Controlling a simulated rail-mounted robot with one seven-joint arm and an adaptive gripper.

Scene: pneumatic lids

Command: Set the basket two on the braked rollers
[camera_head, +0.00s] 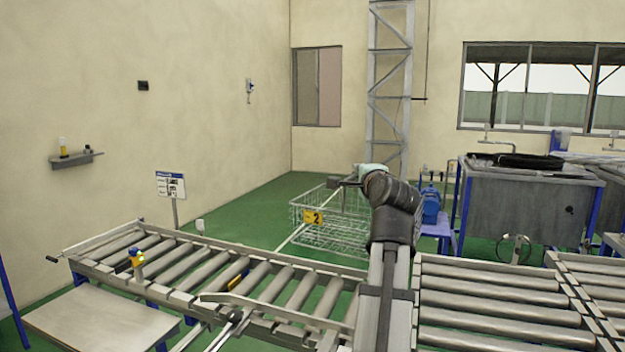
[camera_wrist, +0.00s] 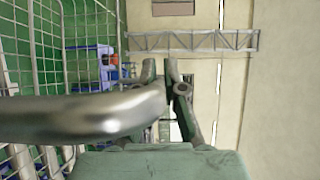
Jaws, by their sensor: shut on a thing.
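Basket two (camera_head: 312,217) is a wire mesh basket with a yellow tag marked 2. It is upright beyond the roller lines in the head view, partly behind my arm. Its mesh fills the left of the wrist view (camera_wrist: 25,60). My gripper (camera_head: 348,183) is at the basket's upper edge, shut on it. A thick metal bar crosses close to the fingers in the wrist view (camera_wrist: 165,85); the exact grip is hard to see. A roller line (camera_head: 195,270) lies at left and another roller line (camera_head: 490,300) at right.
A sign (camera_head: 171,185) on a post stands behind the left rollers, and a small yellow and blue device (camera_head: 137,258) sits on their near rail. A steel tank (camera_head: 520,205) on blue legs and a blue jug (camera_head: 431,205) stand right of the basket. Green floor is open behind the left rollers.

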